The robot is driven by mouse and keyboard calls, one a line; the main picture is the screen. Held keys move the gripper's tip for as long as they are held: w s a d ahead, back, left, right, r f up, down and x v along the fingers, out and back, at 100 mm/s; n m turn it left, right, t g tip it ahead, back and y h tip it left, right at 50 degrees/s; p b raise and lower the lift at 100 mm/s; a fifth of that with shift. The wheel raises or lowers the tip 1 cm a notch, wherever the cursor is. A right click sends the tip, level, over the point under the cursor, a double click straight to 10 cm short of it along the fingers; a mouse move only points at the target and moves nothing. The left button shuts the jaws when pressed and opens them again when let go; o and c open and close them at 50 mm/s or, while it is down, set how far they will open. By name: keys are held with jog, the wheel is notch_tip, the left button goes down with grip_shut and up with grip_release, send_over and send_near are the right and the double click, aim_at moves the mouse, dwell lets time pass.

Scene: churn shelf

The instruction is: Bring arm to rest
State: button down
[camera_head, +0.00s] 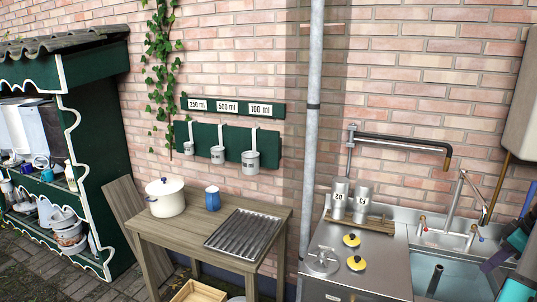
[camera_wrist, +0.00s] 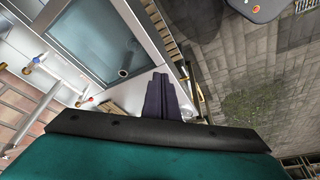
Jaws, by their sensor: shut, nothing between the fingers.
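My gripper (camera_wrist: 161,78) shows in the wrist view as two dark purple-grey fingers pressed together, with nothing between them. The fingers extend beside the edge of the metal counter with the sink basin (camera_wrist: 82,32). In the head view, part of my teal and dark arm shows at the right edge, in front of the sink (camera_head: 455,276). The rest of the arm is out of the picture.
A steel tap (camera_head: 457,200) and a black-wrapped pipe (camera_head: 405,142) rise behind the sink. Labelled metal canisters (camera_head: 339,198) stand on the counter. A wooden table (camera_head: 180,232) holds a white pot (camera_head: 165,198), a blue mug (camera_head: 212,199) and a ridged tray (camera_head: 243,232). Paving (camera_wrist: 235,70) lies beyond the counter.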

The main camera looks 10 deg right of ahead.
jog(key=w+a+f+n+g+y+b, duration=0.2)
jog(key=w+a+f+n+y+b, duration=0.1)
jog(key=w+a+f, duration=1.15)
jog(key=a+f+n+g+y+b, duration=0.15)
jog(key=a+f+g, duration=0.25)
jog(key=a+f, duration=1.8)
jog(key=s+a+f+g+h+b, duration=0.1)
jog(key=s+a+f, duration=0.2)
jog(key=a+f, duration=0.3)
jog(key=s+a+f+g+b, duration=0.1)
jog(key=s+a+f+g, duration=0.1)
jog(key=s+a+f, duration=0.4)
jog(key=s+a+f+g+h+b, duration=0.15)
jog(key=a+f, duration=0.25)
jog(key=f, duration=0.4)
jog(key=s+a+f+m+t+h+b, duration=0.1)
jog(key=s+a+f+m+h, duration=0.1)
jog(key=s+f+m, duration=0.5)
jog(key=s+f+h, duration=0.1)
jog(key=s+f, duration=0.3)
jog(key=s, duration=0.1)
jog(key=shift+s+a+f+m+b, duration=0.25)
jog(key=shift+s+a+m+b, duration=0.05)
jog(key=shift+s+a+m, duration=0.1)
